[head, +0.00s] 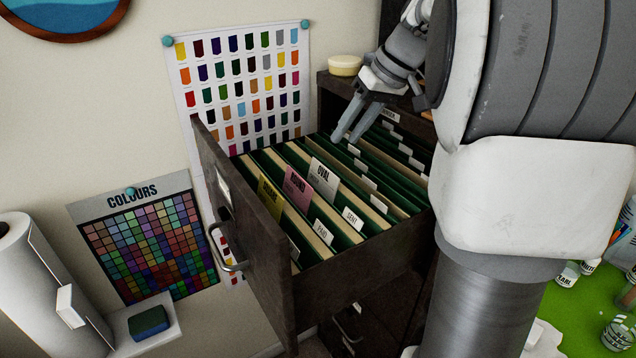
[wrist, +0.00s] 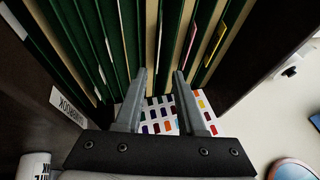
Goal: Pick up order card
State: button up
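Three cards stand up among the folders in the open drawer in the head view: a yellow card (head: 270,197), a pink card reading ROUND (head: 297,188) and a white card reading OVAL (head: 323,177). The frames do not show which is the order card. In the wrist view the pink card (wrist: 191,42) and the yellow card (wrist: 215,43) show edge-on, beyond my fingers. My gripper (head: 347,138) is open and empty at the drawer's far side, with its fingers pointing down over the folders. The fingers (wrist: 161,73) are apart in the wrist view.
The dark drawer (head: 350,262) is pulled out of its cabinet and full of green folders with white tabs. A pale round tub (head: 345,65) sits on the cabinet top near my arm. Colour charts (head: 150,240) hang on the wall. A shelf holds a sponge (head: 148,322).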

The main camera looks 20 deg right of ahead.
aim_at(323, 179)
jog(key=x, duration=0.9)
jog(key=shift+s+d, duration=0.1)
jog(key=shift+d, duration=0.05)
jog(key=shift+f+b, duration=0.2)
jog(key=shift+b, duration=0.15)
grip_shut()
